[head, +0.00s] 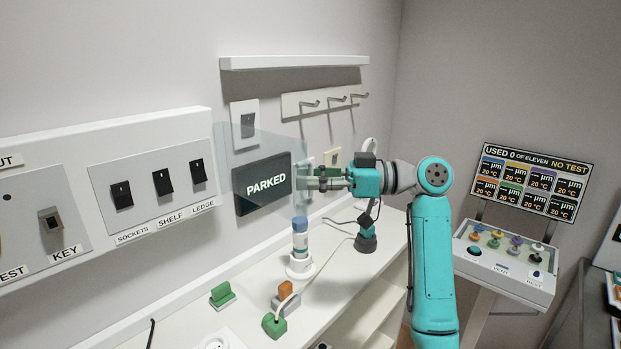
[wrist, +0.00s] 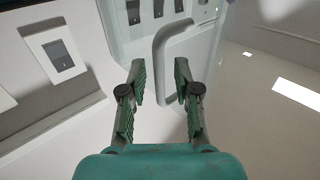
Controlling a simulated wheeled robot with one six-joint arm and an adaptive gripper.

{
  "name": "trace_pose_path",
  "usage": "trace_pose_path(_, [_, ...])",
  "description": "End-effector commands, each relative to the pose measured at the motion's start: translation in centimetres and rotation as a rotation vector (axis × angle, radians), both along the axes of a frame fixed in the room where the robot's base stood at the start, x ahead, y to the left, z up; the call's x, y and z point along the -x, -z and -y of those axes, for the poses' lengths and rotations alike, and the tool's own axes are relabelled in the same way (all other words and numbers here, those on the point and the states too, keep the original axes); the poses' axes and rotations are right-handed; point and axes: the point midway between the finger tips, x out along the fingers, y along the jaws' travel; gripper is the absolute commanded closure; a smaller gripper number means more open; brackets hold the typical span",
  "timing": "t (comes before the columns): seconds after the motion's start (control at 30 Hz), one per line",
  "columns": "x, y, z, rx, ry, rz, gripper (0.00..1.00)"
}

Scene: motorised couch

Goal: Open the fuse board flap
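A clear, bluish flap (head: 262,160) stands in front of the wall at the right end of the white switch board (head: 140,150) in the head view. How far it is swung is hard to tell. A pale, loop-shaped handle (wrist: 163,75) shows in the wrist view, in line with the gap between my fingertips. My gripper (head: 312,180) points left at the flap's right edge in the head view. Its two fingers stand apart in the wrist view (wrist: 160,72), with the handle between or just beyond them. Contact with either finger cannot be made out.
A dark PARKED sign (head: 263,184) is on the wall behind the flap. A white shelf (head: 292,62) and a hook rail (head: 322,101) are above. A blue-topped bottle (head: 300,238) stands on the white counter (head: 345,268) below, with plugs nearby. A display (head: 530,180) stands at right.

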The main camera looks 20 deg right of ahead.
Motion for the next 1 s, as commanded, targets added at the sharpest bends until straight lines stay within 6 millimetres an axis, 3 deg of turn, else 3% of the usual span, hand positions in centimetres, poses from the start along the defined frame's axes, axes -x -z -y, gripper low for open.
trace_pose_path(0.37, [0.2,-0.1,0.6,0.0,0.002,0.002,0.65])
trace_pose_path(1.0, [3.3,0.0,10.6,-0.001,0.002,0.0,0.65])
